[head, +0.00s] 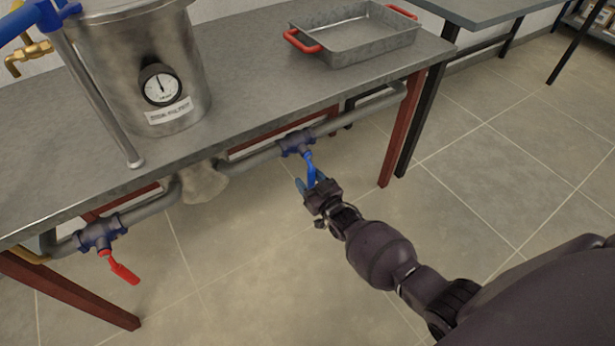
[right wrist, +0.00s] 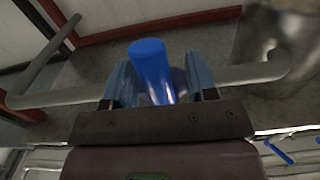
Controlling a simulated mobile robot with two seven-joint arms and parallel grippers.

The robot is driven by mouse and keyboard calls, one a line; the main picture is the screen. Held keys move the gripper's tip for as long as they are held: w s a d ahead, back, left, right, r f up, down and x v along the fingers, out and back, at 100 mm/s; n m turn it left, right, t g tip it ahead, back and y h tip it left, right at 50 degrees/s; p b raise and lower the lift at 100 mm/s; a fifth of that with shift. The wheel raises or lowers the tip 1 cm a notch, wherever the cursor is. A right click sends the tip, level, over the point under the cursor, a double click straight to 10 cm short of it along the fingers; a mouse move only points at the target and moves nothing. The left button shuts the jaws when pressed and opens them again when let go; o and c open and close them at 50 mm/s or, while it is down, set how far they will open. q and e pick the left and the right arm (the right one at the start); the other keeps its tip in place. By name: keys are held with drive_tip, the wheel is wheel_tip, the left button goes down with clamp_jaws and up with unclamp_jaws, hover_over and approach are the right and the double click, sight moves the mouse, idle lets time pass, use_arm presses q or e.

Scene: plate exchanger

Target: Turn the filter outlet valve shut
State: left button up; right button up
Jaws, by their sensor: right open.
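A valve with a blue body (head: 297,142) and blue lever handle (head: 310,168) sits on the grey pipe under the table. The lever hangs down from the body, tilted slightly. My right gripper (head: 310,187) is open at the lever's lower part. In the right wrist view the blue handle (right wrist: 152,70) stands between the two blue fingers of my gripper (right wrist: 161,85), with the handle nearer the left finger. A second valve (head: 100,235) with a red lever (head: 124,273) is on the pipe at left. No label on either valve is readable. My left gripper is not in view.
A steel vessel (head: 140,60) with a gauge (head: 160,86) stands on the grey table (head: 262,70). A metal tray (head: 352,38) with red handles is at the back right. The table's edge and red legs (head: 403,130) flank the pipe. Floor in front is clear.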

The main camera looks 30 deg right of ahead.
use_arm(q)
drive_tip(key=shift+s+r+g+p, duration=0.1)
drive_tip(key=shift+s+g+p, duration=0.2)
drive_tip(key=shift+p, duration=0.75)
use_arm(e)
drive_tip(key=s, duration=0.9)
drive_tip(key=shift+s, duration=0.25)
drive_tip(key=shift+d+r, duration=0.1)
